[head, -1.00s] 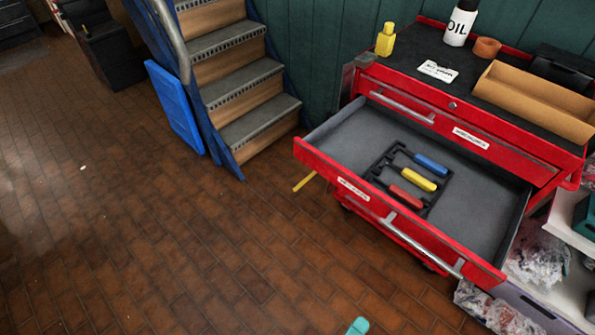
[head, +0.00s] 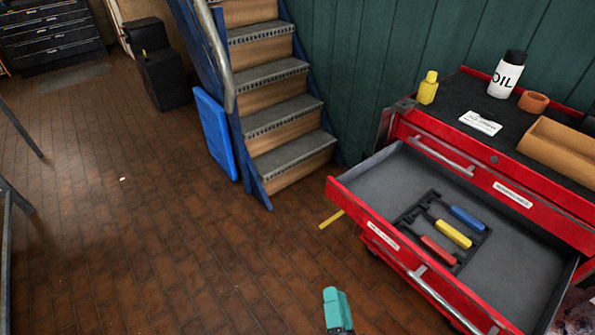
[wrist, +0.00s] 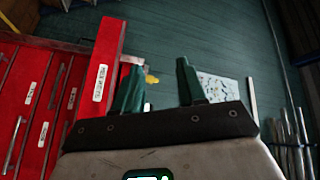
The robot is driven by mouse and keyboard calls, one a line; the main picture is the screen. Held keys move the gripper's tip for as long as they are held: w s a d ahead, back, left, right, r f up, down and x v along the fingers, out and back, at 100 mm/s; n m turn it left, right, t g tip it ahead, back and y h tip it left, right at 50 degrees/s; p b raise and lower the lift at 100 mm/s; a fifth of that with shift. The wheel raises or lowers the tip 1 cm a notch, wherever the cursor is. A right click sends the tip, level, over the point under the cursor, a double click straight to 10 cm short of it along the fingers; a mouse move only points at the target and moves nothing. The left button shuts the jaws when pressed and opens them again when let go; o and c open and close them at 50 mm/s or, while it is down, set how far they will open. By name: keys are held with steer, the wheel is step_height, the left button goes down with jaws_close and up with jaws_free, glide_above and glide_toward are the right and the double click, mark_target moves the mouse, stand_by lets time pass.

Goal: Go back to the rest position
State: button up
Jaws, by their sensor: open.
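My gripper (wrist: 160,85) shows in the wrist view with its two green fingers apart and nothing between them. In the head view only a teal part of my arm's end (head: 337,310) shows at the bottom edge, over the brick floor and left of the open drawer (head: 372,195). The drawer belongs to a red tool chest (head: 480,185). Three screwdrivers, with blue (head: 467,218), yellow (head: 453,234) and red (head: 438,250) handles, lie in a black holder in the drawer. My gripper appears apart from all of them.
Stairs (head: 285,115) and a blue panel (head: 215,135) are behind.

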steer(key=s+d+f+n+g+y, duration=0.2)
steer(key=s+d+f+n+g, duration=0.6)
steer(key=n+g, duration=0.35)
steer(key=s+d+g+h, duration=0.4)
steer(key=s+d+g, duration=0.2)
steer(key=s+d, duration=0.4)
steer(key=shift+s+d+r+m+g, duration=0.3)
steer(key=shift+d+r+m+g, duration=0.05)
steer(key=shift+d, duration=0.55)
steer(key=shift+r, duration=0.1)
